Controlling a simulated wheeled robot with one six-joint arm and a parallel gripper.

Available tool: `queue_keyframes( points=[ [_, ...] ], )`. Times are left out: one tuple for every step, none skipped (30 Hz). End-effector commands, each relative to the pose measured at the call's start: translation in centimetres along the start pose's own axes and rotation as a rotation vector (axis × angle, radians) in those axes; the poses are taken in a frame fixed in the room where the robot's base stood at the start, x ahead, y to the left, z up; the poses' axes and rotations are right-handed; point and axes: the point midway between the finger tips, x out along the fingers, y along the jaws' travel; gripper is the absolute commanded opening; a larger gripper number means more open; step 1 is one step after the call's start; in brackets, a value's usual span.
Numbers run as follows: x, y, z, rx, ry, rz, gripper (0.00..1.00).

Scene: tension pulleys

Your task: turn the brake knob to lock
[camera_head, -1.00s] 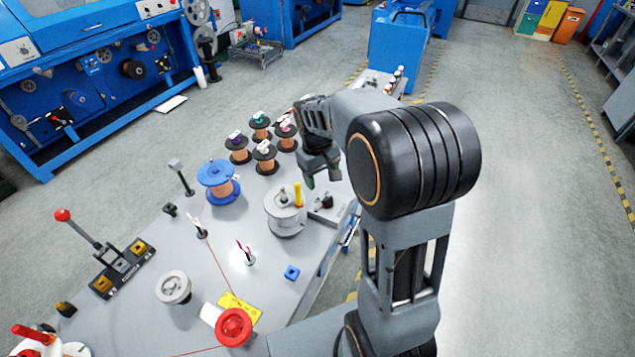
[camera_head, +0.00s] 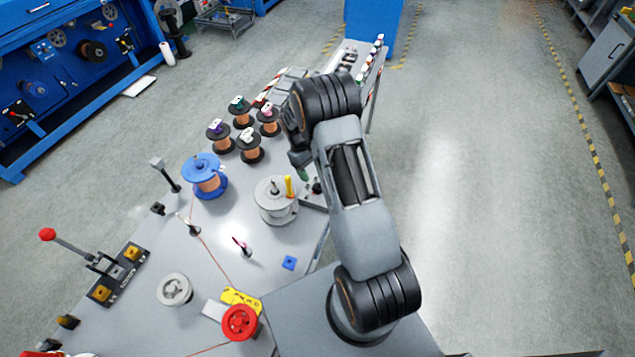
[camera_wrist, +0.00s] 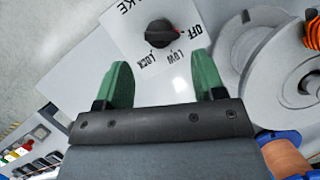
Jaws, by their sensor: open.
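The brake knob (camera_wrist: 160,33) is a round black knob on a light plate (camera_wrist: 127,22) in the wrist view. The plate is lettered OFF, LOW and LOCK, with part of another word ending in KE. A small red mark shows on the knob's right side, toward OFF. My gripper (camera_wrist: 164,80) is open with two green fingers and nothing between them. The knob lies beyond the fingertips, roughly centred between them and apart from both. In the head view the knob (camera_head: 317,187) is a small dark shape beside my gripper (camera_head: 303,172), partly hidden by my arm.
A grey spool (camera_head: 275,212) with a yellow upright handle stands close to the knob, left of it in the head view. A blue spool (camera_head: 205,178) and several copper-wound spools stand farther left and back. Open floor lies to the right.

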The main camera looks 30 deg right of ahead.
Motion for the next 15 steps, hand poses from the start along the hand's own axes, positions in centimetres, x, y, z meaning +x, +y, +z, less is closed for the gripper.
queue_keyframes(
  points=[
    [0.9,0.0,0.2,0.001,-0.005,-0.003,0.63],
    [1.4,0.0,0.2,0.001,-0.003,-0.003,0.63],
    [2.1,0.0,0.2,0.001,-0.004,-0.003,0.63],
    [2.6,0.1,0.2,0.002,-0.003,-0.002,0.63],
    [3.1,0.1,0.2,0.002,-0.004,-0.003,0.63],
    [3.7,0.1,0.2,0.001,-0.003,-0.003,0.63],
    [4.1,0.1,0.2,0.002,-0.003,-0.003,0.63],
    [4.4,0.1,0.2,0.002,-0.003,-0.002,0.63],
    [4.9,0.1,0.2,0.002,-0.002,-0.002,0.63],
    [5.2,0.1,0.2,0.003,-0.002,-0.002,0.63],
    [5.4,0.1,0.2,0.003,-0.002,-0.002,0.63],
    [5.7,0.1,0.2,0.004,-0.001,-0.002,0.63],
    [5.9,0.1,0.1,0.004,0.000,-0.002,0.63],
    [6.1,0.1,0.1,0.004,0.000,-0.002,0.63],
    [6.3,0.1,0.1,0.004,0.000,-0.002,0.63]
  ],
)
